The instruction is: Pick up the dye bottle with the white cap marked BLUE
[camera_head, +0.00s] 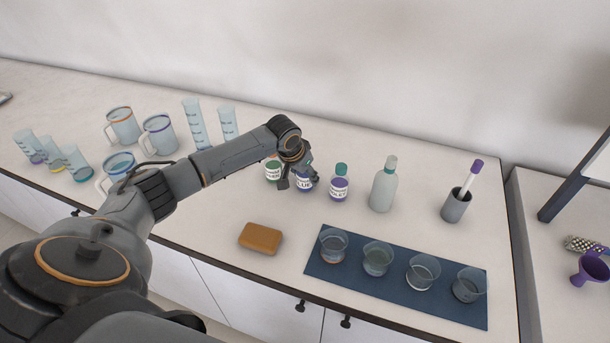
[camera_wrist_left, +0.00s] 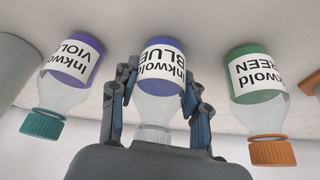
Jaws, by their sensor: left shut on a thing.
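The dye bottle marked BLUE (camera_head: 305,184) stands on the counter in the head view, partly hidden by my left gripper (camera_head: 297,178). In the left wrist view the BLUE bottle (camera_wrist_left: 160,75) appears upside down, with a pale whitish cap (camera_wrist_left: 152,136) toward the gripper's palm. My left gripper's fingers (camera_wrist_left: 158,95) are on both sides of this bottle and shut on it. The bottle marked GREEN, with an orange cap (camera_wrist_left: 277,152), is on one side of it. The bottle marked VIOLET, with a teal cap (camera_head: 341,169), is on the other. My right gripper is not in view.
A clear bottle (camera_head: 383,188) and a grey cup with a purple-topped stick (camera_head: 455,205) stand to the right. An orange-brown block (camera_head: 261,238) and a blue mat (camera_head: 400,305) with several beakers lie in front. Jugs and cylinders (camera_head: 124,126) stand at left.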

